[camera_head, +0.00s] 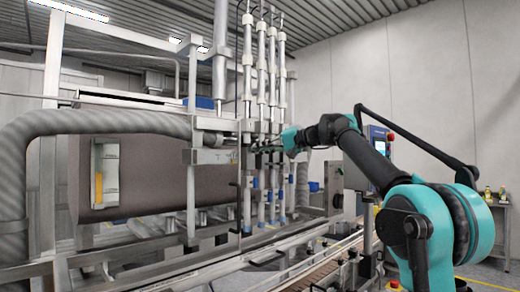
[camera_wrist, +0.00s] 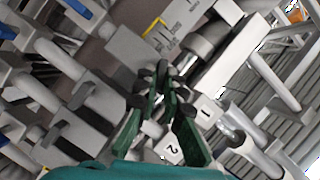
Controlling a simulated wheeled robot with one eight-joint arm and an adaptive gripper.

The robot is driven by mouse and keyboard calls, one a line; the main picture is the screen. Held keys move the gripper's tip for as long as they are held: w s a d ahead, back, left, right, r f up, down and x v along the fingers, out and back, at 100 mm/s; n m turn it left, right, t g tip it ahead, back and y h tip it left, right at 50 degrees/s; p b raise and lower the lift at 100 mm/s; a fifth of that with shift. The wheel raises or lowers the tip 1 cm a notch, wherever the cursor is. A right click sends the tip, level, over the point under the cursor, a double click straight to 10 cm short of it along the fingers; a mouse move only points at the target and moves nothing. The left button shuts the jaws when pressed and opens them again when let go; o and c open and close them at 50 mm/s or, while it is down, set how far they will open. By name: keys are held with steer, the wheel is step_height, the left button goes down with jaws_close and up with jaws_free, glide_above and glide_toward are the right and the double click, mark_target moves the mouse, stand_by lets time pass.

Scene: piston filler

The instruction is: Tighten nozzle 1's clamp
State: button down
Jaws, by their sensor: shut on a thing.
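The piston filler's nozzles (camera_head: 271,195) hang as a row of upright metal tubes with blue tips, below the tall cylinders. My gripper (camera_head: 262,146) reaches into this row from the right, at the height of the horizontal bar. In the wrist view, my gripper's (camera_wrist: 162,92) green fingers are closed around a small part in front of the grey bar, taken to be nozzle 1's clamp. The fingers hide most of that part. A white label "1" (camera_wrist: 206,111) is just right of the fingers, and a label "2" (camera_wrist: 172,151) is below them.
Metal tubes (camera_wrist: 75,90) and bars crowd close around my gripper. A thick grey hose (camera_head: 90,124) and a dark brown tank (camera_head: 135,172) are at left. A conveyor (camera_head: 325,262) runs below. A control panel (camera_head: 379,140) stands behind my arm.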

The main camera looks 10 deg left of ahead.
steer(key=m, duration=0.1)
steer(key=m+y, duration=0.1)
steer(key=m, duration=0.1)
steer(key=m+y, duration=0.1)
steer(key=shift+f+m, duration=0.25)
steer(key=shift+m, duration=0.15)
stand_by(0.4)
steer(key=c, duration=1.6)
jaws_free()
steer(key=shift+c, duration=0.2)
steer(key=shift+d, duration=0.15)
steer(key=v, duration=1.1)
steer(key=shift+d+f, duration=0.2)
steer(key=shift+d, duration=0.2)
steer(key=shift+s+f, duration=0.1)
